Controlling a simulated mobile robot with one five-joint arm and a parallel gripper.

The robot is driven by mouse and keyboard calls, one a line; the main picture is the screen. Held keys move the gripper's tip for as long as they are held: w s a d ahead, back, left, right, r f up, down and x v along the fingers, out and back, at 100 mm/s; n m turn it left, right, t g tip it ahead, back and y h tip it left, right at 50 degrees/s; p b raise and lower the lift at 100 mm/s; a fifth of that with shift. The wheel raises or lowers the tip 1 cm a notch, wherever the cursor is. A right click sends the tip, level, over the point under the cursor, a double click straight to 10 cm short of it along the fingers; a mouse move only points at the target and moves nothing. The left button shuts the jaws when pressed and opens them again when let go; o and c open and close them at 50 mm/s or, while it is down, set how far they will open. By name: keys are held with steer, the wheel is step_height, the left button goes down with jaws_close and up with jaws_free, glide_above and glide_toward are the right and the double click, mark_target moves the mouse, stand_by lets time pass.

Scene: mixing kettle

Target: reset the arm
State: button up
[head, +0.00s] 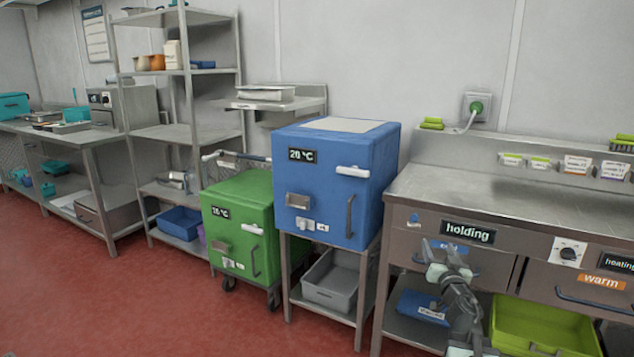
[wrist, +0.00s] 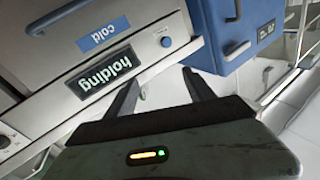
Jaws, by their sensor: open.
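My gripper (head: 447,262) is in front of the steel counter's left drawer, just below the "holding" label (head: 467,232), at the lower right of the head view. In the wrist view my gripper (wrist: 160,82) has its two dark fingers apart, with nothing between them. The wrist view is tilted and shows the "holding" label, a blue "cold" label (wrist: 103,35) and part of the blue 20 °C box (wrist: 240,40). In the head view my arm hides part of the drawer front and the shelf below.
The blue box (head: 335,185) stands on a metal stand left of the counter (head: 480,195), with a green box (head: 238,225) beside it. A yellow-green bin (head: 545,325) sits under the counter. Shelving (head: 185,130) stands further left. Red floor (head: 150,310) is clear at the front left.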

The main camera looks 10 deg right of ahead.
steer(key=w+a+f+m+g+h, duration=0.1)
steer(key=w+a+f+g, duration=0.15)
steer(key=a, duration=0.35)
steer(key=w+a+f+m+g, duration=0.1)
steer(key=a+f, duration=0.2)
steer(key=a, duration=0.4)
steer(key=s+a+f+g+y, duration=0.1)
steer(key=s+a+f+g, duration=0.35)
steer(key=a+f, duration=0.5)
steer(key=s+a+f+n+g+y, duration=0.25)
steer(key=s+a+f+g, duration=0.2)
steer(key=s, duration=0.35)
steer(key=s+a+f+n+g+y, duration=0.2)
steer(key=s+a+f+n+g, duration=0.1)
steer(key=s+f+g, duration=0.4)
step_height(320, 180, up, 31)
steer(key=s+n+p, duration=0.1)
steer(key=s+p, duration=0.1)
steer(key=p, duration=2.8)
steer(key=shift+r+t+p, duration=0.15)
steer(key=shift+t+p, duration=0.15)
steer(key=shift+t, duration=0.15)
